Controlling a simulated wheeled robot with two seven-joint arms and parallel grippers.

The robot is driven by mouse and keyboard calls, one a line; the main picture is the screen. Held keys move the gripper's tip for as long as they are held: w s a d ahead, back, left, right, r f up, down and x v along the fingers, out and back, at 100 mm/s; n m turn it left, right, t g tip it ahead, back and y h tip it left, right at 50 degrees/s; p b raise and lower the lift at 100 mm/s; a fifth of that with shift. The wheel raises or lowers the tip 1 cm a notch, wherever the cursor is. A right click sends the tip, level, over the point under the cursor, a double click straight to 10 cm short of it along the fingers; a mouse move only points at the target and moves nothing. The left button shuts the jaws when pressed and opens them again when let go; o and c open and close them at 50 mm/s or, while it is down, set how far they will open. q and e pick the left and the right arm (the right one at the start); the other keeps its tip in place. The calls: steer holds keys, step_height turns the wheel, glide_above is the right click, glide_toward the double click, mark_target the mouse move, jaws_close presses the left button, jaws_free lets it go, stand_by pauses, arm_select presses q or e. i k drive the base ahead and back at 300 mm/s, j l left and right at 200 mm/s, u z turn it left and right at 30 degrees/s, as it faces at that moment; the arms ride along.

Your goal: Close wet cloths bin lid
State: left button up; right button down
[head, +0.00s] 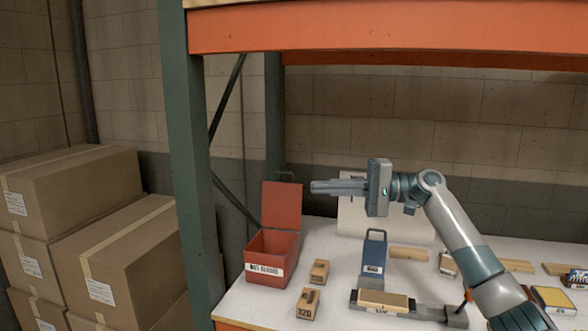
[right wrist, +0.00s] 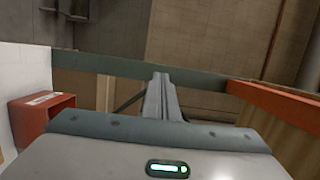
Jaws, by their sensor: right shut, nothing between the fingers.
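The red wet cloths bin (head: 264,270) stands at the left end of the white shelf, with a white label on its front. Its red lid (head: 282,205) stands open, upright at the back, with a dark handle on its top edge. My right gripper (head: 313,187) is shut and empty, pointing left. In the picture its fingertips lie just right of the lid's upper part; whether they touch it I cannot tell. The shut fingers show in the right wrist view (right wrist: 160,85), and the bin (right wrist: 42,118) is at the left there. My left gripper is not in view.
A green rack post (head: 190,160) rises left of the bin, with an orange beam (head: 390,28) above. Cardboard boxes (head: 120,250) are stacked at left.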

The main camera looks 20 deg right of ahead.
mark_target(282, 201)
steer(key=i+l, duration=0.3)
steer(key=i, duration=0.2)
steer(key=i+l, duration=0.25)
steer(key=i, duration=0.2)
steer(key=i+l, duration=0.3)
steer(key=i, duration=0.2)
